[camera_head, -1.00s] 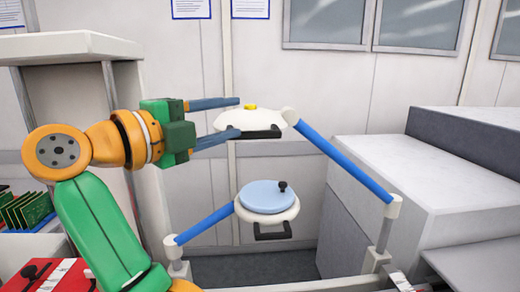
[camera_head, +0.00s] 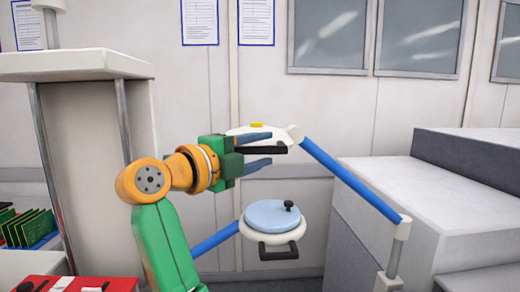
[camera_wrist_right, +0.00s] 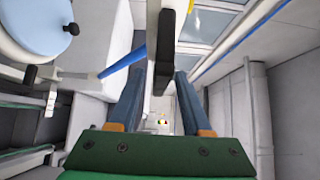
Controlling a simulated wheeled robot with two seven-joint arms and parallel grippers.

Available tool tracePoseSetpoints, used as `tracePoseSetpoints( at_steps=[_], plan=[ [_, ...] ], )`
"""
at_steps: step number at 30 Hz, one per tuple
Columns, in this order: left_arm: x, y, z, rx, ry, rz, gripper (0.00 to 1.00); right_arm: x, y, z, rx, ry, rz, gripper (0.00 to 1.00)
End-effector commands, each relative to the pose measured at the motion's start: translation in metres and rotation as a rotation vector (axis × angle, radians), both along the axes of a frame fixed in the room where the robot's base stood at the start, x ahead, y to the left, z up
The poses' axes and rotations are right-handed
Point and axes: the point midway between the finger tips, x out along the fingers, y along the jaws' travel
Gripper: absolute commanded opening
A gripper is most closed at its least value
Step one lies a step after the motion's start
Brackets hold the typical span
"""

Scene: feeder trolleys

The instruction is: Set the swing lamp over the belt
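The swing lamp has a white head (camera_head: 243,130) with a yellow button, on a blue arm (camera_head: 350,178) from a post at the right. Its black handle bar (camera_head: 270,150) faces me. My right gripper (camera_head: 271,149), with blue fingers, is open with one finger above and one below this handle. In the right wrist view, the black handle (camera_wrist_right: 164,68) lies between the open fingers (camera_wrist_right: 160,82), with gaps visible on both sides. My fingers and gripper body hide part of the lamp head. My left gripper is not in view. No belt can be made out.
A second swing arm carries a round head with a light blue cover (camera_head: 270,214), just below my gripper. A grey-white machine (camera_head: 425,190) fills the right.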

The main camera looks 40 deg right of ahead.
Motion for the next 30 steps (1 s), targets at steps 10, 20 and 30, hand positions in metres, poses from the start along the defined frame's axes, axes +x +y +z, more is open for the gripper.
tracePoseSetpoints(
  at_steps=[10, 20, 30],
  plan=[
    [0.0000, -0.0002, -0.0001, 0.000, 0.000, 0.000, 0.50, 0.0000, 0.0003, -0.0001, 0.000, 0.000, 0.000, 0.00],
    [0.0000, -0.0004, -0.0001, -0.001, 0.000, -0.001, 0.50, 0.0000, 0.0003, -0.0001, 0.000, 0.000, 0.000, 0.00],
    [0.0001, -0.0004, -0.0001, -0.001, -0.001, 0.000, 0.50, 0.0000, 0.0003, -0.0001, 0.000, 0.000, 0.000, 0.00]
  ],
)
